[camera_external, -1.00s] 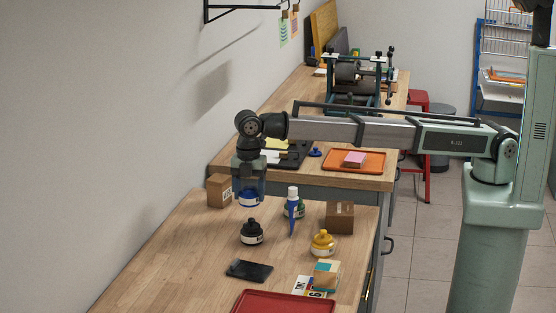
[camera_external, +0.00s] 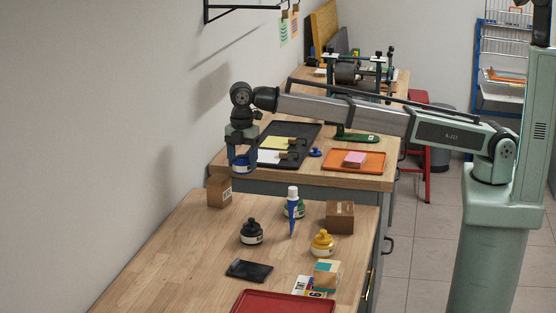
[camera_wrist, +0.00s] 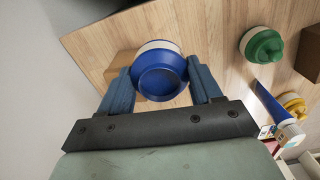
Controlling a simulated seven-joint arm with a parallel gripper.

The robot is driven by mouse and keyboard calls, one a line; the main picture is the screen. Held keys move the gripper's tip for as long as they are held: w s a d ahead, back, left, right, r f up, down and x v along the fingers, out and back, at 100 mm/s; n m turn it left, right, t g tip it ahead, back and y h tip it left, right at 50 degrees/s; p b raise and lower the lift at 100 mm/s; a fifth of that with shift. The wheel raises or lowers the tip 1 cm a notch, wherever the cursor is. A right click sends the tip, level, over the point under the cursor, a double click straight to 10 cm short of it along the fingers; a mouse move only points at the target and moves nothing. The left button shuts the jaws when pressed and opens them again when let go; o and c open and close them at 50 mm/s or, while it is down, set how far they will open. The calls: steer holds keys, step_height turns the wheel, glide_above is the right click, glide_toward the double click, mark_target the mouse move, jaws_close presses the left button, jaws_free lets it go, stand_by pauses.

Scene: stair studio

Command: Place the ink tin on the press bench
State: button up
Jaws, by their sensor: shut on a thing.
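The ink tin (camera_external: 242,168) is blue with a pale band. My gripper (camera_external: 242,158) is shut on it and holds it in the air above the near bench's far left corner, close to the wall. In the wrist view the tin (camera_wrist: 160,82) sits between the two blue fingers of my gripper (camera_wrist: 160,75), its round blue end toward the camera.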

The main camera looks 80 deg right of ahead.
steer(key=w+d+m, duration=0.2)
steer(key=d+m, duration=0.1)
steer(key=d, duration=2)
steer(key=s+d+n, duration=0.2)
steer(key=s+d, duration=0.2)
steer(key=d, duration=0.4)
steer(key=s+d+n, duration=0.2)
steer(key=s+d, duration=0.2)
steer(key=d, duration=0.4)
steer(key=shift+f, duration=0.4)
steer(key=shift+w, duration=0.1)
